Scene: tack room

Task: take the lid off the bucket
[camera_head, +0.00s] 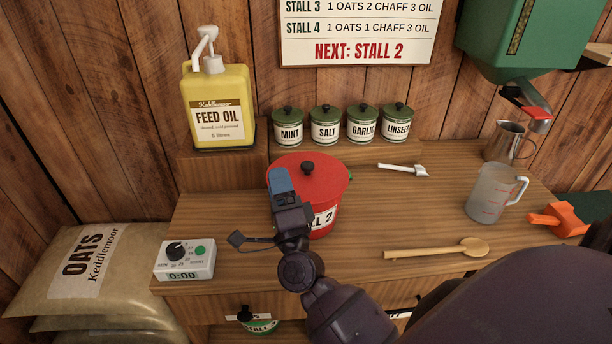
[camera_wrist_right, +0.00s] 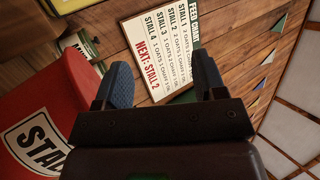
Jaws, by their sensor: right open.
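The red bucket (camera_head: 330,215) stands on the wooden bench with a white "STALL 2" label, partly hidden behind my arm. Its red lid (camera_head: 325,178) is on it, with a black knob (camera_head: 308,167) in the middle. My right gripper (camera_head: 280,182) is at the bucket's front left, its blue fingertips overlapping the lid edge in the head view, left of and nearer than the knob. In the right wrist view its two blue fingers (camera_wrist_right: 162,85) are apart with nothing between them, and the red bucket (camera_wrist_right: 35,105) is at the left. My left gripper is not in view.
Several green-lidded tins (camera_head: 325,125) and a yellow feed oil jug (camera_head: 220,105) stand behind. A timer (camera_head: 185,259) is front left.

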